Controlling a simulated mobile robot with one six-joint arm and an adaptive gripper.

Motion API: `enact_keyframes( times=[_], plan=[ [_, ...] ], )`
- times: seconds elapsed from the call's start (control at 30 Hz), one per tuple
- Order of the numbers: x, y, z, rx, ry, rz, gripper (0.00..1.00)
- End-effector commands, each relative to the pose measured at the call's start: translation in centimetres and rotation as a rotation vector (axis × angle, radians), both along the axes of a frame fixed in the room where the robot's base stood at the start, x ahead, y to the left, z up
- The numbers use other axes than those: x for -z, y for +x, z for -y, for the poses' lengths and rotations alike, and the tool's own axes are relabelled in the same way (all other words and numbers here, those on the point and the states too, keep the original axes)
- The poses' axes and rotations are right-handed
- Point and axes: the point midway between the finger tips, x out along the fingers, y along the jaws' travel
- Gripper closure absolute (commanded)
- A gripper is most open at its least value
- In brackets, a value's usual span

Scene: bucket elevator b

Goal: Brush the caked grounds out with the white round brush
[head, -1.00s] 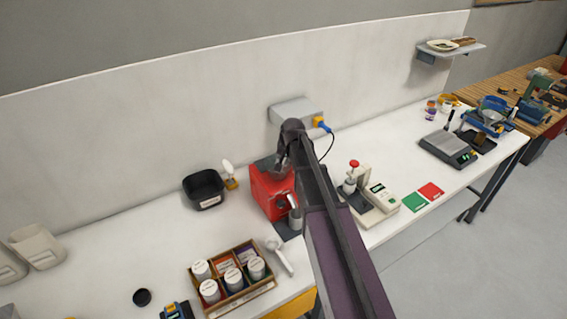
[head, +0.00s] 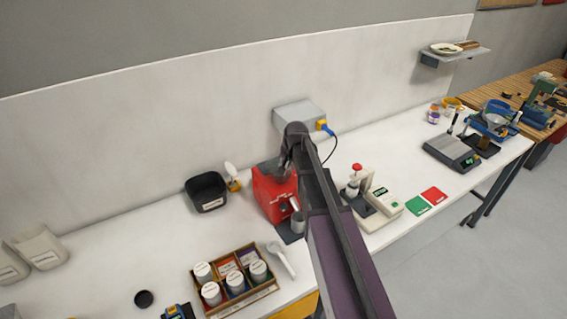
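A red grinder-like machine (head: 268,190) stands on the bench against the wall, with a metal cup (head: 297,224) at its front. My arm reaches over the bench from the lower right, and my gripper (head: 284,168) is at the top of the red machine. Its fingers are too small and dark to tell whether they are open or shut, or hold anything. Caked grounds cannot be made out.
A black bin (head: 207,192) stands left of the holder. A box of several white-lidded jars (head: 246,295) and a white scoop-like tool (head: 281,259) lie in front. A small press (head: 358,187) and meter (head: 384,201) stand right.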

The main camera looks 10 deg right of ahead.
Motion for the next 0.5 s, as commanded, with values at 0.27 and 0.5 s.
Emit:
enact_keyframes(
  times=[0.27, 0.5],
  plan=[
    [0.06, -1.05, 0.33, 0.001, 0.000, 0.000, 1.00],
    [0.06, -1.02, 0.33, 0.000, 0.000, -0.001, 1.00]
  ],
)
